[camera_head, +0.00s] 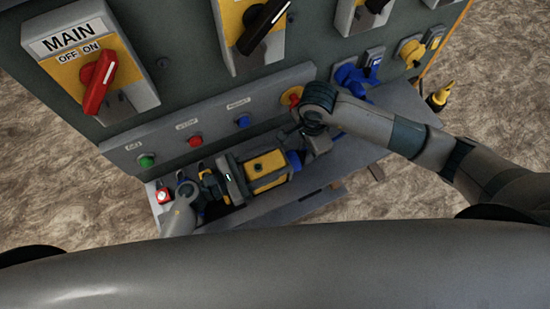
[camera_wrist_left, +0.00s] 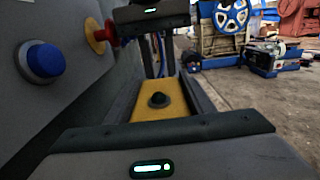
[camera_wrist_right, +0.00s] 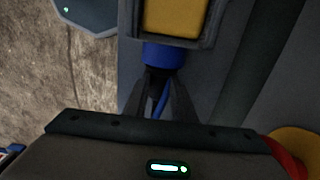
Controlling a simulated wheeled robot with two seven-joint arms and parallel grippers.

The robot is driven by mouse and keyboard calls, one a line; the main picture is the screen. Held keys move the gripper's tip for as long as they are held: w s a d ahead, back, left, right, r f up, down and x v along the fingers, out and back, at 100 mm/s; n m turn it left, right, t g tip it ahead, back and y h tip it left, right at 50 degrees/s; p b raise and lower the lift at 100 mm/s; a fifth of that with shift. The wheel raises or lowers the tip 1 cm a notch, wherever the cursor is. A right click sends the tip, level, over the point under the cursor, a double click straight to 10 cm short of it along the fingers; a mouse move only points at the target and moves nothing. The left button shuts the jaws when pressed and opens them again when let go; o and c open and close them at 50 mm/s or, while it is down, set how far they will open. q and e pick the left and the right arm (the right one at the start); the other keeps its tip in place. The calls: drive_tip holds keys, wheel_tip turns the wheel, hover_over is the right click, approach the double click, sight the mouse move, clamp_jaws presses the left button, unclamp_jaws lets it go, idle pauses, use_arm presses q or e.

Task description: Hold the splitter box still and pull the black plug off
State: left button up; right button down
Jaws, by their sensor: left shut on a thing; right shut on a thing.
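The splitter box (camera_head: 268,168), yellow with a dark frame, lies on the grey shelf below the panel. My left gripper (camera_head: 236,180) is shut on its left end. In the left wrist view the box's yellow top (camera_wrist_left: 158,104) with a black round cap lies straight ahead. A blue socket (camera_wrist_right: 162,55) sticks out of the box's other end. The black plug (camera_wrist_right: 157,78) sits right against the socket, in line with it, with a blue cable behind it. My right gripper (camera_wrist_right: 158,88) is shut on the plug; its fingers partly hide it. In the head view my right gripper (camera_head: 303,150) hides the plug.
The grey shelf (camera_head: 300,208) runs along under the control panel. Green (camera_head: 147,161), red (camera_head: 195,141) and blue (camera_head: 242,121) buttons and a red knob on yellow (camera_head: 291,97) line the panel close behind the box. Blue plugs (camera_head: 352,75) hang at the panel's right.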

drive_tip(key=shift+w+d, duration=0.2)
drive_tip(key=shift+d, duration=0.2)
drive_tip(key=shift+w+d, duration=0.2)
drive_tip(key=shift+d, duration=0.35)
drive_tip(key=shift+w+d, duration=0.2)
drive_tip(key=shift+d, duration=0.3)
drive_tip(key=shift+d, duration=0.1)
use_arm(q)
drive_tip(key=o, duration=1.6)
drive_tip(key=shift+a, duration=0.1)
drive_tip(key=v, duration=1.1)
drive_tip(key=shift+s+a, duration=0.15)
drive_tip(key=shift+a, duration=0.25)
